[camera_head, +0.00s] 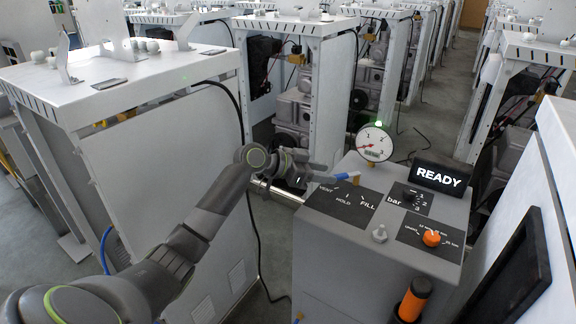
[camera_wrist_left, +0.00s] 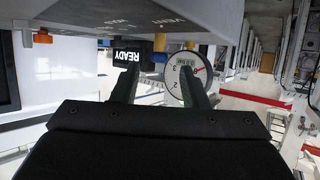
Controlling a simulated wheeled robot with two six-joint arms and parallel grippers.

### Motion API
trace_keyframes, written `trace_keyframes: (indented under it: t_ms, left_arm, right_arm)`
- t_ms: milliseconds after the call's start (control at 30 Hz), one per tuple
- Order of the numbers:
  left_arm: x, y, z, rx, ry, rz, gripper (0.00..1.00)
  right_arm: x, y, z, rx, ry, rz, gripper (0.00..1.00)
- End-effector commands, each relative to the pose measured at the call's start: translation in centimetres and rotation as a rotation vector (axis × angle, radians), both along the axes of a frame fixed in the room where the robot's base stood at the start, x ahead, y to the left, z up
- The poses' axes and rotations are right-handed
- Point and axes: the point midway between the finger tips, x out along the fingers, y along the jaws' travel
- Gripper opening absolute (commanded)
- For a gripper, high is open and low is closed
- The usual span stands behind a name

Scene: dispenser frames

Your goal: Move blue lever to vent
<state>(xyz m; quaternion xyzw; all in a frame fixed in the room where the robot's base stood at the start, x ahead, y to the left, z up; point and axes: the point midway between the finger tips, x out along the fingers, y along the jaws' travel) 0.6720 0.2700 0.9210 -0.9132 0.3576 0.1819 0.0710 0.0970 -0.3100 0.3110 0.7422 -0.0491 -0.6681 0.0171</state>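The blue lever (camera_head: 340,176) stands out above the grey dispenser's sloped top (camera_head: 318,206), over the VENT, HOLD, FILL plate (camera_head: 345,201). Its handle points left, near the VENT end; I cannot tell exactly which mark it is set to. My left gripper (camera_head: 317,174) is at the handle's left end. In the left wrist view its fingers (camera_wrist_left: 160,75) are apart, with a small blue part of the lever (camera_wrist_left: 157,57) showing between them, close to the fingertips. I cannot see contact. My right gripper is not in view.
A round pressure gauge (camera_head: 374,144) stands behind the lever, beside a READY display (camera_head: 440,178). A white cabinet (camera_head: 160,160) stands left, near my arm.

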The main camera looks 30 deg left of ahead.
Motion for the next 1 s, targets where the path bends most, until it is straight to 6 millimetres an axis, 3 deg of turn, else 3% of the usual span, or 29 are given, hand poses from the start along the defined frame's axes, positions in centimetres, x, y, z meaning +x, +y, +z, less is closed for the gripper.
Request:
trace_keyframes:
  t_ms: [333, 500, 667, 1000]
  left_arm:
    - [-4.6, 4.3, 2.4, 0.008, 0.001, 0.0, 0.4]
    - [-6.5, 6.1, 3.5, 0.007, 0.001, 0.0, 0.4]
    - [-8.1, 7.6, 4.4, 0.007, 0.002, 0.001, 0.4]
    - [-10.2, 9.4, 5.7, 0.003, 0.0, -0.001, 0.4]
  right_arm:
    - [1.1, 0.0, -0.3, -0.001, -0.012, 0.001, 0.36]
    - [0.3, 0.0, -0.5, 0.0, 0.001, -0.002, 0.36]
    - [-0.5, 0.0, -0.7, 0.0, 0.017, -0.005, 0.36]
    - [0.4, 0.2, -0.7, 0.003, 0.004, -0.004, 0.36]
